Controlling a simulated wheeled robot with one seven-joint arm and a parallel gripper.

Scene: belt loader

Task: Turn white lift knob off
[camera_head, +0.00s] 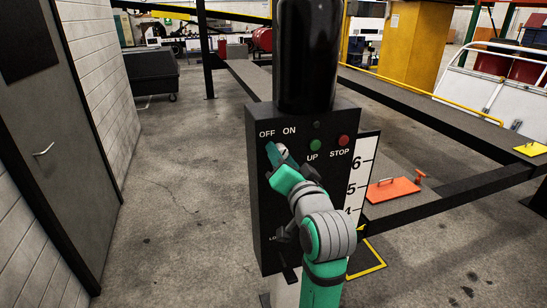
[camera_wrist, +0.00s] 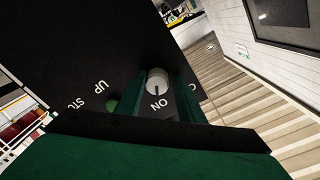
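The white lift knob (camera_wrist: 157,80) is on the black control box (camera_head: 258,213), by the ON label (camera_head: 289,131) and OFF label (camera_head: 267,134). In the wrist view it shows between the two green fingers of my gripper (camera_wrist: 160,100), one on each side. A dark line marks the knob's face. I cannot tell whether the fingers touch it or stand slightly apart. In the head view my gripper (camera_head: 277,154) is at the box's upper left, just below the labels, and hides most of the knob.
A green UP button (camera_head: 314,145) and a red STOP button (camera_head: 343,140) sit right of the knob. A black column (camera_head: 306,55) rises above the box. A height scale (camera_head: 359,170) stands to its right. The floor at left, before the grey door (camera_head: 45,140), is clear.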

